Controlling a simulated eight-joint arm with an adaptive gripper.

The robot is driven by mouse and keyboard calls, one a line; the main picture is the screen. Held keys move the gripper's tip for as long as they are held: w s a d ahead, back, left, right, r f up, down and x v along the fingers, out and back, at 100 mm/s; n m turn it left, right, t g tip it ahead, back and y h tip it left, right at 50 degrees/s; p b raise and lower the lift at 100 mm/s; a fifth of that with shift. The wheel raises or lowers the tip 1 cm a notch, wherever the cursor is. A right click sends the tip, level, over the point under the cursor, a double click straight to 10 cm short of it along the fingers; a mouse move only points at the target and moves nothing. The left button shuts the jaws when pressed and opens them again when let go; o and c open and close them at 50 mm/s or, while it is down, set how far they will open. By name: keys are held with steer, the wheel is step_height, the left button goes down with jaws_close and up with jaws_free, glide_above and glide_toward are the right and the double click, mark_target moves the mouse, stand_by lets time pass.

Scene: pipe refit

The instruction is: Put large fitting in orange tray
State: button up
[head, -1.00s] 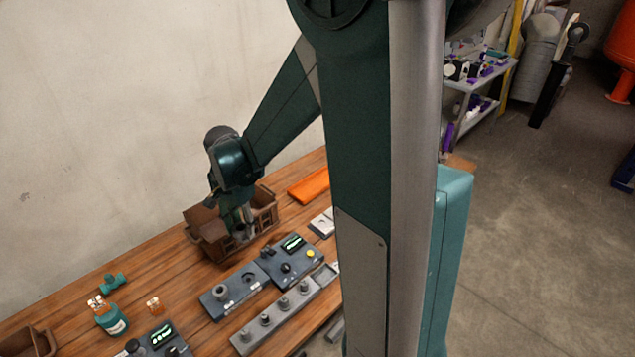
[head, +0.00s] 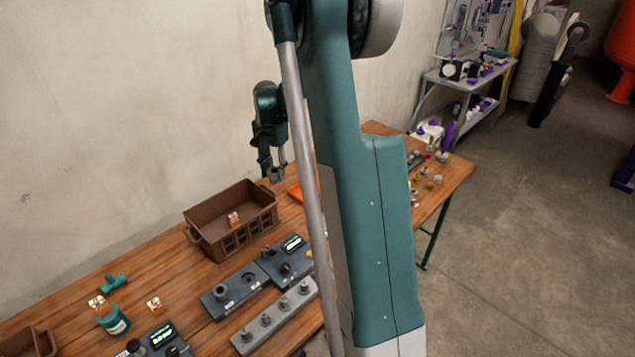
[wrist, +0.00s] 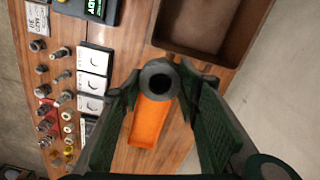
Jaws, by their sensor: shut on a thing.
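My gripper (wrist: 160,88) is shut on the large fitting (wrist: 159,76), a dark grey round piece with a hole in its end, gripped between the fingertips. In the head view my gripper (head: 271,170) hangs above the table, just right of the brown bin; the fitting is small and hard to make out there. The orange tray (wrist: 146,122) lies on the table below the fitting in the wrist view, partly covered by it and the fingers. In the head view only a sliver of the tray (head: 294,193) shows beside my arm.
The brown bin (head: 240,237) holds a small orange-and-white piece. Grey device boxes (head: 222,297) and a rack of fittings (head: 265,322) stand in front. In the wrist view, several small fittings (wrist: 62,75) and white cards (wrist: 93,82) lie left of the tray.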

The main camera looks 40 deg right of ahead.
steer(key=w+d, duration=0.2)
steer(key=d, duration=0.9)
glide_above(317, 183)
steer(key=s, duration=0.1)
step_height(317, 183, down, 8)
steer(key=shift+a, duration=0.3)
steer(key=shift+s, duration=0.1)
steer(key=shift+f, duration=3.1)
steer(key=shift+f, duration=1.85)
steer(key=shift+f+b, duration=0.2)
steer(key=shift+b, duration=0.15)
